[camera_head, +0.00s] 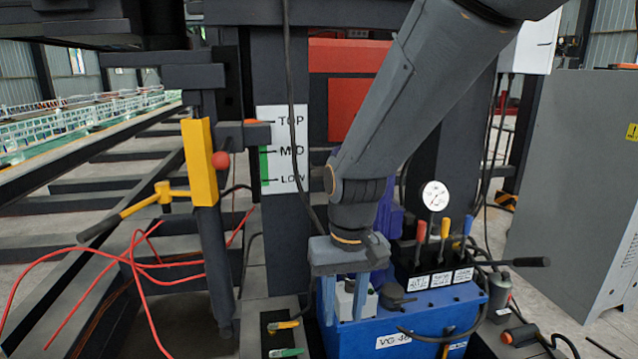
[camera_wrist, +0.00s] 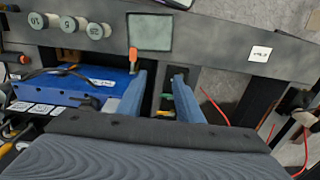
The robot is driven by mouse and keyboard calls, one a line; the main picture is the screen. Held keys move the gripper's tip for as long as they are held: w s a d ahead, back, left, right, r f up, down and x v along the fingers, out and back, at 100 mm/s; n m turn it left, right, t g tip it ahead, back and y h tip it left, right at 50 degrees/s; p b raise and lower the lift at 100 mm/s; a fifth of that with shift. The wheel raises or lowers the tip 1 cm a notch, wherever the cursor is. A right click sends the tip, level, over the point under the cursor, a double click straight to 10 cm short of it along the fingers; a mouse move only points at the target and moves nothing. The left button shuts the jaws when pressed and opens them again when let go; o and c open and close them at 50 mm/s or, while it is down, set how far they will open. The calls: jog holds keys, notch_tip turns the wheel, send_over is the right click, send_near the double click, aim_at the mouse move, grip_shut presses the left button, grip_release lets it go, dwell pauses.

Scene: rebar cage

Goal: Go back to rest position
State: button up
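My gripper (camera_head: 345,300) points down at the left part of the blue hydraulic unit (camera_head: 425,325), on the end of my grey arm. In the wrist view my gripper (camera_wrist: 161,82) has its two blue-grey fingers apart, with a dark gap and nothing held between them. In the head view a small white block (camera_head: 347,298) shows between the fingers, on or behind them; I cannot tell if they touch it. The blue unit also shows left of the fingers in the wrist view (camera_wrist: 75,88).
A pressure gauge (camera_head: 435,196) and colored levers (camera_head: 445,228) stand right of my gripper. A yellow post (camera_head: 199,160) with a red ball and a TOP/MID/LOW scale board (camera_head: 286,180) stand left. Red hoses (camera_head: 135,262) lie left. A grey cabinet (camera_head: 580,190) stands right.

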jog(key=s+d+r, duration=0.2)
jog(key=s+d, duration=0.2)
jog(key=s, duration=0.2)
jog(key=s+d+r, duration=0.3)
jog(key=s, duration=0.4)
jog(key=d+r+m+p, duration=0.2)
jog(key=d+r+p, duration=0.4)
jog(key=p, duration=0.8)
jog(key=shift+w+d+r+p, duration=0.15)
jog(key=shift+d+r+p, duration=0.15)
jog(key=shift+d, duration=0.65)
jog(key=shift+a+f, duration=0.1)
